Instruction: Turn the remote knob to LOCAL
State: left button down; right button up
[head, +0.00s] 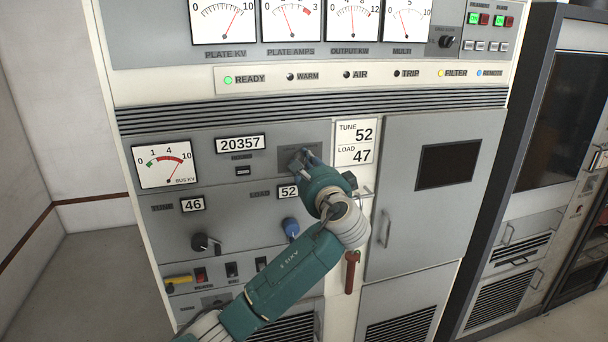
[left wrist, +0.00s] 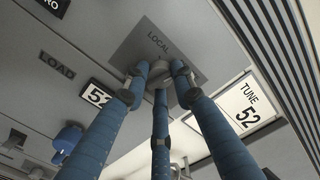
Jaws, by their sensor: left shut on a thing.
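The remote knob (left wrist: 160,75) is a small light grey knob on a darker grey plate (left wrist: 196,62), with the word LOCAL above it in the left wrist view. My left gripper (head: 307,161) has its three blue fingers closed around the knob, and they show in the left wrist view (left wrist: 158,84). The fingers cover most of the knob, so I cannot tell which way it points. In the head view the plate (head: 290,158) is partly hidden behind my gripper. My right gripper is not in view.
A TUNE and LOAD card (head: 356,143) is just right of the plate. A blue knob (head: 291,228) and a black knob (head: 202,242) sit below left. A red handle (head: 351,271) hangs below my wrist. The REMOTE lamp (head: 479,73) is blue.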

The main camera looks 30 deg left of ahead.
pick_arm(q)
jog(key=n+b, duration=0.9)
jog(key=n, duration=0.1)
jog(key=shift+f, duration=0.2)
jog(key=shift+r+n+b, duration=0.15)
jog(key=shift+n+b, duration=0.65)
jog(key=shift+n, duration=0.3)
jog(key=shift+r, duration=0.1)
jog(key=c, duration=1.4)
grip_release()
jog(key=shift+d, duration=0.1)
jog(key=shift+c, duration=0.2)
jog(key=v, duration=1.2)
